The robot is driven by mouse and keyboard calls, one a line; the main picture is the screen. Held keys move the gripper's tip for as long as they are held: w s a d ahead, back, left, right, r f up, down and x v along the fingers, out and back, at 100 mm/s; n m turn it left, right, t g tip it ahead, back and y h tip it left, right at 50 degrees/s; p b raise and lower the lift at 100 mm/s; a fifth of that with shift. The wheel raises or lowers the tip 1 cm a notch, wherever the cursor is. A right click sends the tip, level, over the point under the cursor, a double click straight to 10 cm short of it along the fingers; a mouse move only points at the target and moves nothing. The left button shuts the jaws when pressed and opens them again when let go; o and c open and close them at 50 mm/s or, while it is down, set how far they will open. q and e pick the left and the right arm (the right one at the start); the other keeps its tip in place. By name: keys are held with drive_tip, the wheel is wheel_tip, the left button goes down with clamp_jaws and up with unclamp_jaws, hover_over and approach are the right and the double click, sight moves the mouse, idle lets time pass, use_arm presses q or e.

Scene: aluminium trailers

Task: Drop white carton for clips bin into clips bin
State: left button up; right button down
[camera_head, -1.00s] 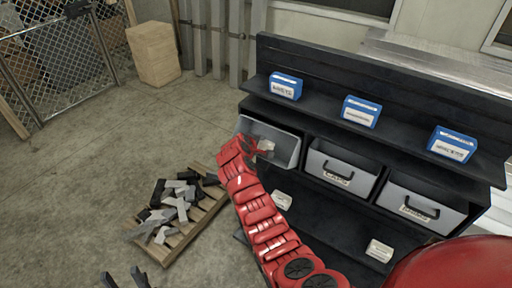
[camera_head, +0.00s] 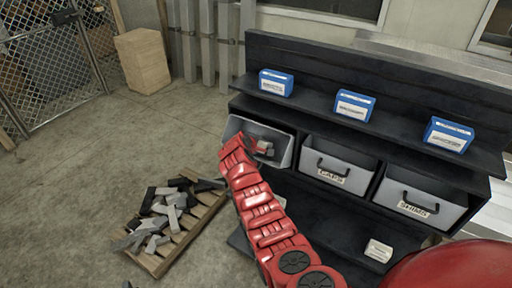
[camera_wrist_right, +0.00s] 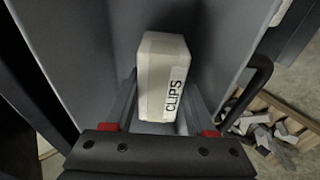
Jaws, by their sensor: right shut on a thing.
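The clips bin, a grey bin tilted forward, is the leftmost of the row in the head view (camera_head: 279,151). Its front label is hidden by my right arm. My right gripper (camera_head: 262,148) is at the bin's opening. In the right wrist view, my right gripper (camera_wrist_right: 160,112) is shut on a white carton (camera_wrist_right: 163,65) labelled CLIPS. The carton is between the fingers, with the bin's grey walls (camera_wrist_right: 85,50) around it. Only a dark tip at the bottom edge of the head view may be my left gripper; its jaws cannot be made out.
A caps bin (camera_head: 337,167) and a shims bin (camera_head: 422,208) stand to the right. Blue boxes (camera_head: 354,105) sit on the upper shelf (camera_head: 400,124). White cartons (camera_head: 378,250) lie on the lower shelf. A pallet (camera_head: 204,220) with metal pieces stands on the floor at left.

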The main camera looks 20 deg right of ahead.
drive_tip(key=shift+c, duration=0.7)
unclamp_jaws()
drive_tip(key=b+v, duration=0.4)
drive_tip(key=v, duration=1.3)
